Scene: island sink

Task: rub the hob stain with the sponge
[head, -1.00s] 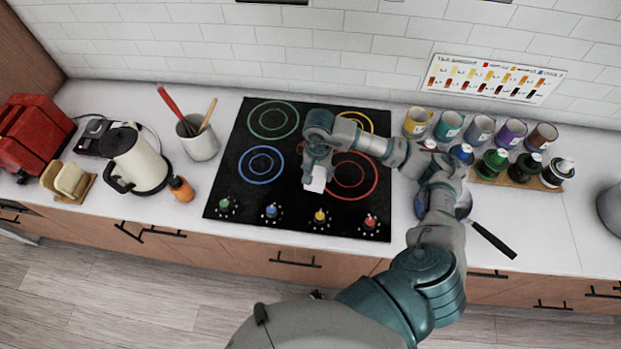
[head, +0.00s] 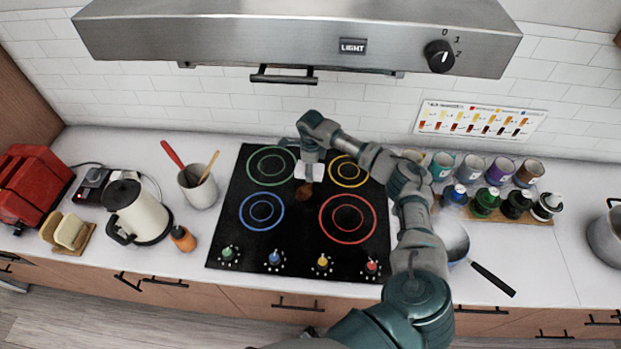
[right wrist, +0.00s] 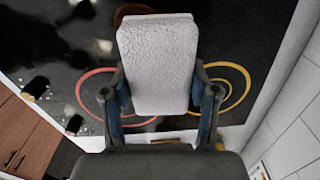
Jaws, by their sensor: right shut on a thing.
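My right gripper (head: 309,157) is shut on a white sponge (head: 309,171) over the back middle of the black hob (head: 287,222). A brown stain (head: 304,191) lies on the hob just in front of the sponge, between the ring zones. In the right wrist view the sponge (right wrist: 158,65) sits between both fingers (right wrist: 163,92). Part of the brown stain (right wrist: 130,12) shows past the sponge's far end, and the rest is hidden. I cannot tell whether the sponge touches the hob. My left gripper is not in view.
A range hood (head: 300,35) hangs above the hob. A utensil cup (head: 198,188) and a kettle (head: 138,210) stand to the left. Several mugs (head: 471,167) and bottles (head: 485,203) stand to the right. A pan (head: 453,240) lies beside my right arm.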

